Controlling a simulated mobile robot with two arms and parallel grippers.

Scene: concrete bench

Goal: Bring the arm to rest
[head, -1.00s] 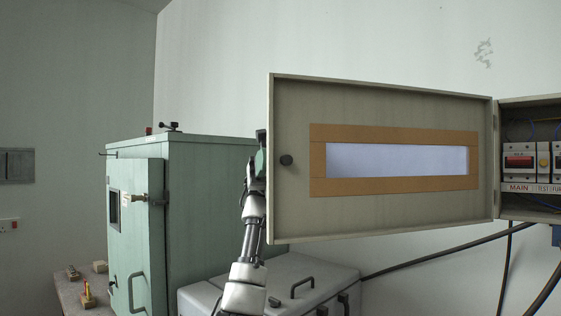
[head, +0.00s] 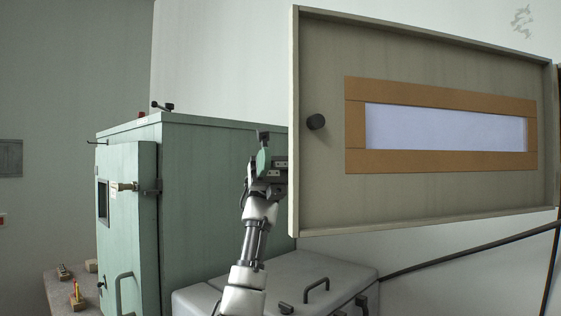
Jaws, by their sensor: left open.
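My left arm rises from the bottom of the head view. My left gripper (head: 277,168) is at its top, beside the left edge of the open panel door (head: 325,205). The door partly hides the gripper, so its fingertips are not clear; nothing shows held in it. I cannot tell whether it touches the door's edge. My right gripper is not in view.
A green cabinet (head: 215,200) stands left behind the arm. A grey case with handles (head: 335,272) lies low behind the arm. A bench (head: 62,292) with small items is at bottom left.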

